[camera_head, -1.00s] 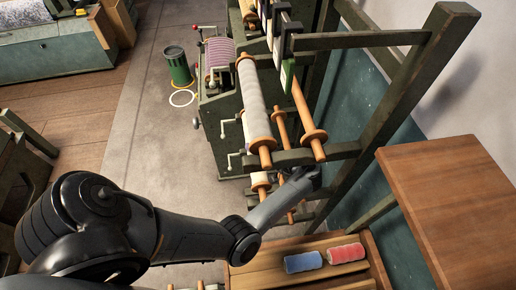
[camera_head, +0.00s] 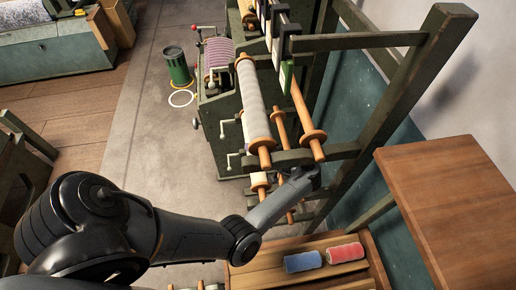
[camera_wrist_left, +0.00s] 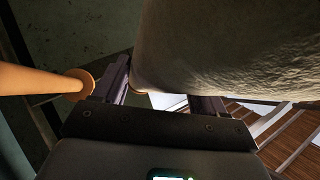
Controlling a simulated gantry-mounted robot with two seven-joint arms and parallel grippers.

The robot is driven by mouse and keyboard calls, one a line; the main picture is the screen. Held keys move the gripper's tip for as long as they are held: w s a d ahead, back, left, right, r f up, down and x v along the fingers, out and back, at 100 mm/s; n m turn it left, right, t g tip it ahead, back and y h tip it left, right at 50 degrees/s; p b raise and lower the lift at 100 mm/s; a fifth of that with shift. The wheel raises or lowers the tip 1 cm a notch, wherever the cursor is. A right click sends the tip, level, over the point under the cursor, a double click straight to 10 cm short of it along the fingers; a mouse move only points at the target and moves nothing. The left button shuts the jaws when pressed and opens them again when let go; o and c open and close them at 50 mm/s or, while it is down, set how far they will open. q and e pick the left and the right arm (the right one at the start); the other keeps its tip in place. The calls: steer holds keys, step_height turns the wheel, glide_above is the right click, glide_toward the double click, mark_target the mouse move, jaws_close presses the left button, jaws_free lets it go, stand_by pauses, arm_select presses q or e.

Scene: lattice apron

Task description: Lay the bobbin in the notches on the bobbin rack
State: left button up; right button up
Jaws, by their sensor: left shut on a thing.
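My left gripper (camera_head: 312,178) is at the end of my dark arm, by the near end of a green frame; its fingers are hard to make out there. In the left wrist view the gripper (camera_wrist_left: 162,88) is shut with a pale, rough roll, the bobbin (camera_wrist_left: 225,50), against its fingers. The roll fills the upper right and hides the right fingertip. In the head view a grey roll (camera_head: 255,98) on an orange spindle lies along the frame; I cannot tell if it is the same roll. The frame's near rail (camera_head: 340,151) shows, but I cannot make out notches.
An orange flanged rod (camera_head: 303,105) lies right of the grey roll. A wooden box (camera_head: 255,270) holds a blue roll (camera_head: 303,262) and a red roll (camera_head: 346,253). A brown wooden top (camera_head: 445,210) stands at right. A green bin (camera_head: 177,66) stands on open floor at left.

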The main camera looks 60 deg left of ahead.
arm_select(q)
steer(key=shift+f, duration=0.2)
arm_select(e)
steer(key=shift+f, duration=0.15)
arm_select(q)
steer(key=shift+f+b, duration=0.9)
steer(key=shift+f, duration=0.15)
arm_select(e)
steer(key=shift+f, duration=0.8)
arm_select(q)
steer(key=shift+f, duration=0.45)
arm_select(e)
steer(key=shift+d+f, duration=0.1)
steer(key=shift+f, duration=0.15)
arm_select(q)
steer(key=shift+f, duration=0.2)
steer(key=o, duration=1.4)
steer(key=shift+o, duration=0.4)
